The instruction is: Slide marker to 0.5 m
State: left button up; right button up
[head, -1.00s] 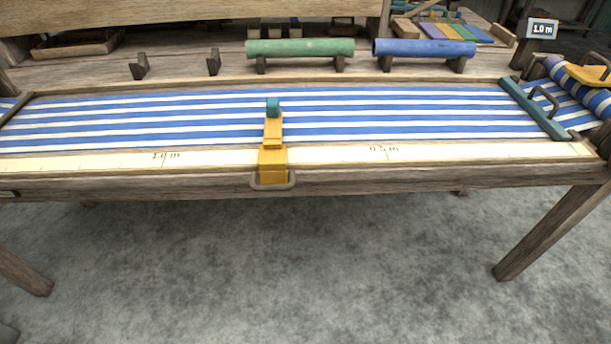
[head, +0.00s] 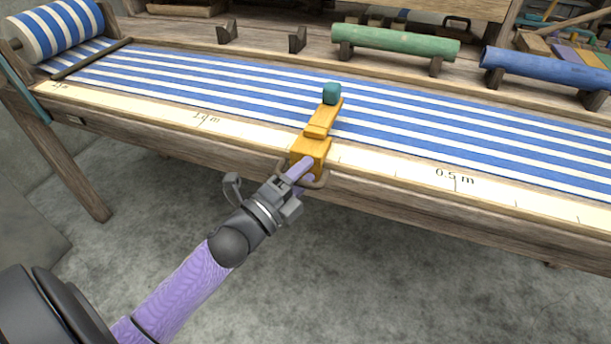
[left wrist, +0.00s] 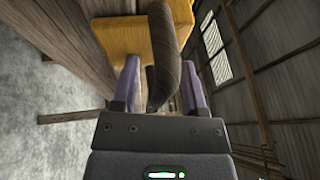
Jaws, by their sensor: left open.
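My left gripper (head: 302,172) is at this handle. In the left wrist view its purple fingers (left wrist: 160,78) stand open on either side of the handle (left wrist: 166,60), below the yellow block (left wrist: 115,38). My right gripper is out of view.
Blue-and-white striped cloth (head: 200,83) covers the loom bed, with a cloth roll (head: 62,28) at the far left. A green roller (head: 396,41) and a blue roller (head: 545,67) lie on rests behind. The ruler right of the marker is clear.

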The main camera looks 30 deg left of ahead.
pick_arm(q)
jog(key=shift+w, duration=0.1)
grip_shut()
dwell(1.4)
